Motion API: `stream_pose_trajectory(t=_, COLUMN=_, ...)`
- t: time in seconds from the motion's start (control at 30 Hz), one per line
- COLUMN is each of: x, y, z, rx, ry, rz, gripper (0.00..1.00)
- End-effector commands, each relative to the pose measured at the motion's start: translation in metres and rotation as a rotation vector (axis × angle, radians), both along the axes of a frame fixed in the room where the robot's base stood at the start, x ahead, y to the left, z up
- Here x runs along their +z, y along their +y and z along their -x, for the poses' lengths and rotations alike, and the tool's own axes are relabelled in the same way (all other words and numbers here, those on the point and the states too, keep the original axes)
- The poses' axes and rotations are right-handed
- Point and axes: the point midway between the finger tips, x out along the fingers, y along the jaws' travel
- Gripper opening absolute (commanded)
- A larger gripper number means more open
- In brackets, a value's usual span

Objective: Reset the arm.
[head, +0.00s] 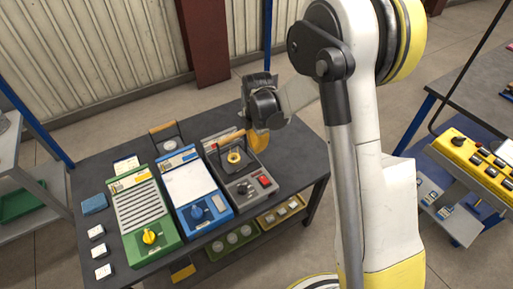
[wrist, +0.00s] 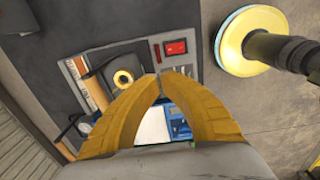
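My arm rises at the right of the head view and reaches left over the table. My gripper (head: 259,140) hangs above the back right of the grey furnace unit (head: 238,190). In the wrist view its two yellow fingers (wrist: 158,80) come together at the tips, with nothing seen between them. The grey unit, with a yellow ring (head: 236,157) and a red switch (head: 263,181), shows beyond the fingers, and the switch also shows in the wrist view (wrist: 176,47). The gripper is apart from the ring; its exact height above the unit is hard to tell.
A dark table (head: 90,180) bears a green unit (head: 145,215) with a yellow knob, a blue unit (head: 192,190), a blue sponge-like block (head: 94,204) and small white-topped blocks. A yellow control panel (head: 475,160) stands at the right. A blue post rises behind the table.

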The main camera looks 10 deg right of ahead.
Motion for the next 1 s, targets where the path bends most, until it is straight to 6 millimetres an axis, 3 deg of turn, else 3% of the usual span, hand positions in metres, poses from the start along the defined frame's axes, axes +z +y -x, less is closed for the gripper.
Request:
stream_pose_trajectory(t=0.3, x=0.003, y=0.000, z=0.001, rx=-0.011, ry=-0.004, rz=-0.001, gripper=0.00)
stream_pose_trajectory(t=0.47, x=0.036, y=-0.005, z=0.012, rx=-0.156, ry=-0.048, rz=-0.011, gripper=0.00)
stream_pose_trajectory(t=0.7, x=0.119, y=-0.017, z=0.062, rx=-0.628, ry=-0.186, rz=-0.087, gripper=0.00)
stream_pose_trajectory(t=0.83, x=0.151, y=-0.023, z=0.098, rx=-0.893, ry=-0.255, rz=-0.160, gripper=0.00)
stream_pose_trajectory(t=1.0, x=0.175, y=-0.031, z=0.148, rx=-1.233, ry=-0.332, rz=-0.288, gripper=0.00)
